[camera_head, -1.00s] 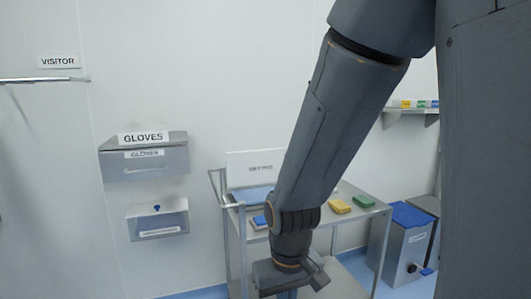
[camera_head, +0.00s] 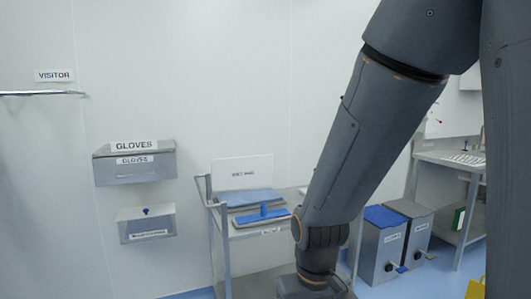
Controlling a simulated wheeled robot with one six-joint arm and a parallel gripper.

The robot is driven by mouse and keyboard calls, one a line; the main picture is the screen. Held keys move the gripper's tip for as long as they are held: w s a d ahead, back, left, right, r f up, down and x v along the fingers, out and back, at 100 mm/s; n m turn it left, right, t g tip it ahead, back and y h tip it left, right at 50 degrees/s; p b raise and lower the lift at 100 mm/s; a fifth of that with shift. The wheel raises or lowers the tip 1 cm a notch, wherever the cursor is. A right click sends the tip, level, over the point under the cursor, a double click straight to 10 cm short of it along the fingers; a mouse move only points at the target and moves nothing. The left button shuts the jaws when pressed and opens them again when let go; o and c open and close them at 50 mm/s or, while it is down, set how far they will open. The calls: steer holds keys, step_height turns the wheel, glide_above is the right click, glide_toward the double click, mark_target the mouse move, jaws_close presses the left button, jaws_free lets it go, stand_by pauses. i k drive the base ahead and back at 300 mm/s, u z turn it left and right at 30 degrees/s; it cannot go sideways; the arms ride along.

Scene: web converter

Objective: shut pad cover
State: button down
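A metal cart (camera_head: 213,206) stands by the wall left of my arm. On it is a blue pad or tray (camera_head: 250,197), with a white panel (camera_head: 243,172) upright behind it. The panel's lettering is blurred, perhaps "wet pad"; I cannot tell whether it is the raised pad cover or a sign. A flat blue piece with a raised blue handle (camera_head: 263,213) lies at the cart's front edge. My gripper (camera_head: 315,288) is at the bottom edge, in front of the cart and right of the blue things. Its fingers are cut off by the frame.
A glove box (camera_head: 134,166) and a clear-fronted box with a blue knob (camera_head: 147,223) hang on the left wall. Right of my arm stand a blue-lidded bin (camera_head: 384,240), a grey bin (camera_head: 418,230) and a metal bench (camera_head: 449,159). My arm hides the cart's right part.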

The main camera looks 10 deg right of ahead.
mark_target(238, 173)
steer(key=z, duration=0.65)
steer(key=i, duration=1.45)
steer(key=u, duration=0.2)
